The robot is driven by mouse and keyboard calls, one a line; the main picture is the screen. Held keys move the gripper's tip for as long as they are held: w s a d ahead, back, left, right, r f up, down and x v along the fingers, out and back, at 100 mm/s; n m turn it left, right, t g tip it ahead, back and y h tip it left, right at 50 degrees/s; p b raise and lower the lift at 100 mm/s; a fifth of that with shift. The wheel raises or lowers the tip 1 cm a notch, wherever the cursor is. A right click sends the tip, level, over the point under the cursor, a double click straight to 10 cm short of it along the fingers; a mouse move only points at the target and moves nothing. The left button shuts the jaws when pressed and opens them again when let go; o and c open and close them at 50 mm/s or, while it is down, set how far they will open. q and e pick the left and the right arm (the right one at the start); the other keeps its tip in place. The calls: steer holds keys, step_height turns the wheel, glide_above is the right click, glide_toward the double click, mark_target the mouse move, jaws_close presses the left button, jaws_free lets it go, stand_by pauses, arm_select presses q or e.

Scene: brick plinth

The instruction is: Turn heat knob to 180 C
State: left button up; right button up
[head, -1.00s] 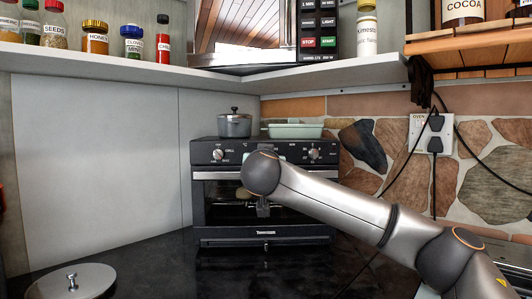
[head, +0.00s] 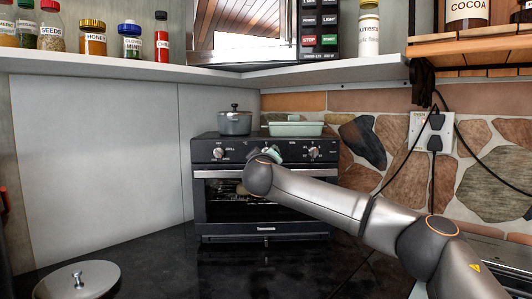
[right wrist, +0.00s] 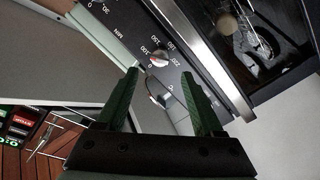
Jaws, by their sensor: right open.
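The black toaster oven (head: 262,232) stands on the counter with a row of knobs along its top panel. The heat knob (right wrist: 159,60), with a temperature dial of 100 to 250 around it, shows in the right wrist view. I cannot read its setting exactly. In the head view my right arm hides this middle knob. My right gripper (right wrist: 160,74) has green fingers, open and empty. They point at the panel, one on each side of the heat knob in that view; contact cannot be told. In the head view the right gripper (head: 272,153) is partly hidden by its wrist. My left gripper is out of view.
A left knob (head: 218,152) and a right knob (head: 314,152) flank the middle one. A grey pot (head: 235,123) and a green dish (head: 296,129) sit on the oven. A shelf with jars hangs above. A round lid (head: 78,280) lies front left.

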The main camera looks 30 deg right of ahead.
steer(key=p+x, duration=0.2)
steer(key=x, duration=0.4)
steer(key=shift+w, duration=0.15)
steer(key=shift+d, duration=0.1)
jaws_close()
stand_by(0.7)
